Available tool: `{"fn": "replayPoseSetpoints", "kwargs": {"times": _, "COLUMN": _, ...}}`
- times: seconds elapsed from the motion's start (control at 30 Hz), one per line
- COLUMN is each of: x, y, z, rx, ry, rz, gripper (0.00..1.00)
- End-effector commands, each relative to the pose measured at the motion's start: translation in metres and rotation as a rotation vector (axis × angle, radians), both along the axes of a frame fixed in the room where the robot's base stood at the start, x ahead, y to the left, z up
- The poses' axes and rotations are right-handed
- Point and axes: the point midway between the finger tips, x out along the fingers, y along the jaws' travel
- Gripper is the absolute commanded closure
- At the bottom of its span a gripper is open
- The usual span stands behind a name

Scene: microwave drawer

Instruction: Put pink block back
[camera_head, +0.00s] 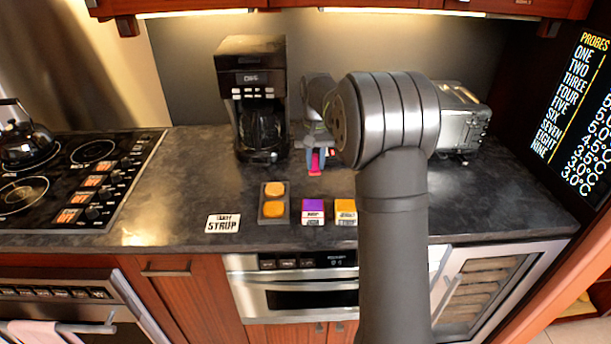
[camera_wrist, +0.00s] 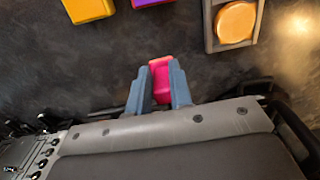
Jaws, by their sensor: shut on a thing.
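The pink block (camera_head: 315,163) is between the fingers of my gripper (camera_head: 316,153), in front of the coffee maker's right side. In the wrist view the pink block (camera_wrist: 161,84) shows between the two blue-grey fingertips of my gripper (camera_wrist: 160,88), which are shut on it. I cannot tell whether the block touches the counter or hangs just above it. A purple block (camera_head: 313,212) and a yellow block (camera_head: 345,212) stand side by side nearer the counter's front edge; my arm partly covers the yellow one.
A grey tray (camera_head: 275,219) with two orange discs lies left of the purple block. A coffee maker (camera_head: 253,100) and a toaster (camera_head: 462,118) stand behind. The microwave drawer (camera_head: 300,297) below is closed.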

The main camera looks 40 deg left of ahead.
Motion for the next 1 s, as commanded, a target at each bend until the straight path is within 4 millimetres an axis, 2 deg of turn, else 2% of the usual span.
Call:
{"fn": "replayPoseSetpoints", "kwargs": {"times": 0.1, "x": -0.007, "y": 0.018, "z": -0.012, "rx": -0.001, "ry": 0.001, "rz": 0.002, "gripper": 1.0}}
{"fn": "replayPoseSetpoints", "kwargs": {"times": 0.23, "x": -0.01, "y": 0.027, "z": -0.018, "rx": -0.001, "ry": 0.001, "rz": 0.001, "gripper": 1.0}}
{"fn": "replayPoseSetpoints", "kwargs": {"times": 0.37, "x": -0.011, "y": 0.028, "z": -0.026, "rx": -0.001, "ry": 0.001, "rz": 0.0, "gripper": 1.0}}
{"fn": "replayPoseSetpoints", "kwargs": {"times": 0.6, "x": -0.01, "y": 0.027, "z": -0.058, "rx": -0.001, "ry": 0.001, "rz": -0.001, "gripper": 1.0}}
{"fn": "replayPoseSetpoints", "kwargs": {"times": 0.97, "x": -0.01, "y": 0.027, "z": -0.061, "rx": 0.0, "ry": 0.0, "rz": -0.001, "gripper": 1.0}}
{"fn": "replayPoseSetpoints", "kwargs": {"times": 1.0, "x": -0.01, "y": 0.027, "z": -0.061, "rx": 0.0, "ry": 0.0, "rz": -0.001, "gripper": 0.73}}
